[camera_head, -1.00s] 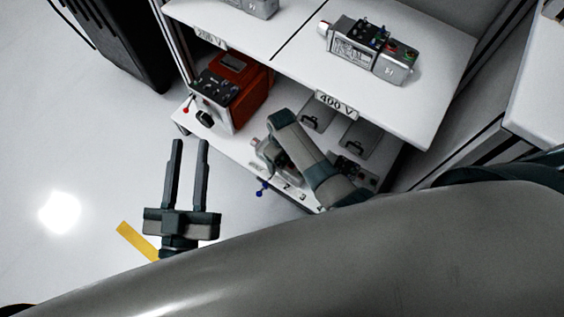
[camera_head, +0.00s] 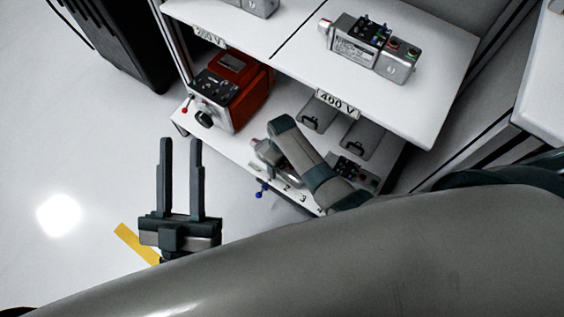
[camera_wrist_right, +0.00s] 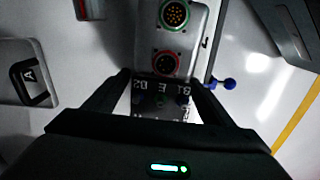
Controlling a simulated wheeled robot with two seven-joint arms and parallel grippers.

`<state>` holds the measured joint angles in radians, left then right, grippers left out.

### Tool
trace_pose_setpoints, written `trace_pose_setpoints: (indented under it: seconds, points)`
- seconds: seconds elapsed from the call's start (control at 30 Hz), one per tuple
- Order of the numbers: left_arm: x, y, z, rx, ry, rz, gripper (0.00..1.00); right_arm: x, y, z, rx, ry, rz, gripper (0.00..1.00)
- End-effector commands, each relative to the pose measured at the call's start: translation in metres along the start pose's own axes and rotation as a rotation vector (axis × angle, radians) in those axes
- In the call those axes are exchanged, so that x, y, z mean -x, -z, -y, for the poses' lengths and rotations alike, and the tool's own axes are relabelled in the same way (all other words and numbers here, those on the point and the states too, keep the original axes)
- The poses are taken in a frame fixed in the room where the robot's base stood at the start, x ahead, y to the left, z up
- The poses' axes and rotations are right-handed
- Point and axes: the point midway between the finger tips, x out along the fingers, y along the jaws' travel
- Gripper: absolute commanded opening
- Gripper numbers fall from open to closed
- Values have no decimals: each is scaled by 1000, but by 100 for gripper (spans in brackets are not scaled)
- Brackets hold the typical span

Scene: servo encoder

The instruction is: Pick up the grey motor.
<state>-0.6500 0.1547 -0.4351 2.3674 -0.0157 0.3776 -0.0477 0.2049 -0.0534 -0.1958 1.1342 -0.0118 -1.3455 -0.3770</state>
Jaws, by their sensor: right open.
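A grey motor (camera_head: 268,153) is on the lower shelf, partly hidden behind my right forearm in the head view. In the right wrist view the grey motor (camera_wrist_right: 184,45) shows its green-ringed and red-ringed round connectors and a dark labelled face. My right gripper (camera_wrist_right: 162,82) is open, with a finger at each side of the motor's near end; I cannot tell whether they touch it. Another grey motor (camera_head: 365,48) lies on the upper shelf behind the 400 V label. My left gripper (camera_head: 181,140) is open and empty above the floor, left of the shelves.
An orange-red box (camera_head: 240,88) with a black panel stands on the lower shelf at left. Grey handled lids (camera_head: 362,138) are at the lower shelf's right. The upper shelf (camera_head: 430,115) overhangs the lower one. Open floor (camera_head: 90,170) is at left.

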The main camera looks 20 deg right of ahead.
Motion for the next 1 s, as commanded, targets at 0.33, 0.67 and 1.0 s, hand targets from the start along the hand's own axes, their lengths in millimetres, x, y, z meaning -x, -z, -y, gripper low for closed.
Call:
trace_pose_setpoints:
  seconds: [0.33, 0.67, 1.0]
  points:
    - [0, 0, 0, 0, 0, 1, 31, 2, 2, -1, 0, -1, -4, 14]
    - [-1, -1, 0, 0, 0, 8, 31, 4, 2, -1, 0, -1, -4, 14]
    - [-3, -22, 7, -1, 12, 130, 31, 18, 2, -1, 0, -2, -5, 14]
